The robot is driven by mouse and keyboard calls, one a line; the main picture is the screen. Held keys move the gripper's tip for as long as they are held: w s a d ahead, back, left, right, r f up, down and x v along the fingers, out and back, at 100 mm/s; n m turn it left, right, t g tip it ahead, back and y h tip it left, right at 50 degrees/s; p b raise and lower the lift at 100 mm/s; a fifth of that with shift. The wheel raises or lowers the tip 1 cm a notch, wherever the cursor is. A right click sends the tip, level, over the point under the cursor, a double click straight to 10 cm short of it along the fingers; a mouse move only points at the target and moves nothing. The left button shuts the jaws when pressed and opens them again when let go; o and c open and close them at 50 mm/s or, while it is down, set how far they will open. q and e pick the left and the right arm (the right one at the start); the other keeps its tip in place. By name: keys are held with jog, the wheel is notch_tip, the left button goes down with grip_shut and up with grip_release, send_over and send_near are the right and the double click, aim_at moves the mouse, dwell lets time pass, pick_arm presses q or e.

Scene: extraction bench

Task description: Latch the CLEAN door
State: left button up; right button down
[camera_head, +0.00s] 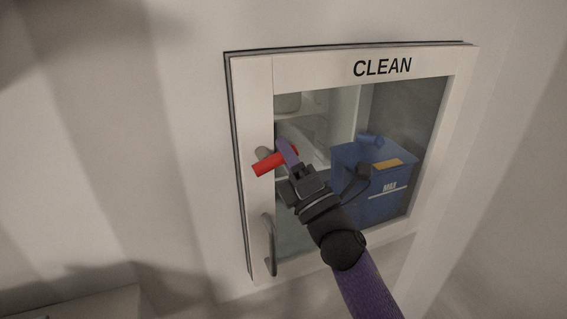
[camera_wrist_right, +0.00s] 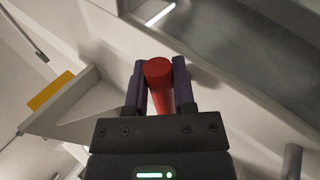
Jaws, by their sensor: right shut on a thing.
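The CLEAN door (camera_head: 249,200) is a white frame with a clear window, set in a pale wall, and it sits in or very near its opening. A red latch handle (camera_head: 267,164) sticks out at the door's left edge, angled slightly. My right gripper (camera_head: 284,155) reaches up from the lower right and is shut on the red handle. In the right wrist view the red handle (camera_wrist_right: 158,75) stands between the two purple fingers (camera_wrist_right: 158,88). Whether the latch is engaged cannot be told. My left gripper is not in view.
A grey pull handle (camera_head: 270,245) is on the door's lower left. Behind the window is a blue bin (camera_head: 375,205) marked MAX with a yellow label. The wall left of the door is clear. A pale surface (camera_head: 75,303) shows at the lower left.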

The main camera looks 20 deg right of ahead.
jog(key=m+h, duration=0.2)
jog(key=m, duration=0.1)
jog(key=f+m+t+h+b, duration=0.1)
jog(key=m+h, duration=0.1)
jog(key=shift+d+m+b, duration=0.1)
jog(key=shift+m+b, duration=0.2)
jog(key=shift+m, duration=0.1)
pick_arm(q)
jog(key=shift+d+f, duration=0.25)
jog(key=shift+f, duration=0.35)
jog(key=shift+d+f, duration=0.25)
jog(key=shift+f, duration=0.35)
pick_arm(e)
jog(key=shift+f+m+h, duration=0.1)
jog(key=shift+m+h, duration=0.4)
jog(key=shift+h, duration=0.1)
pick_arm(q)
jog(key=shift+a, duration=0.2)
pick_arm(e)
jog(key=shift+m, duration=0.3)
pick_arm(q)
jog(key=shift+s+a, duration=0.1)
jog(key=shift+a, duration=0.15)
pick_arm(e)
jog(key=shift+c, duration=2.3)
grip_release()
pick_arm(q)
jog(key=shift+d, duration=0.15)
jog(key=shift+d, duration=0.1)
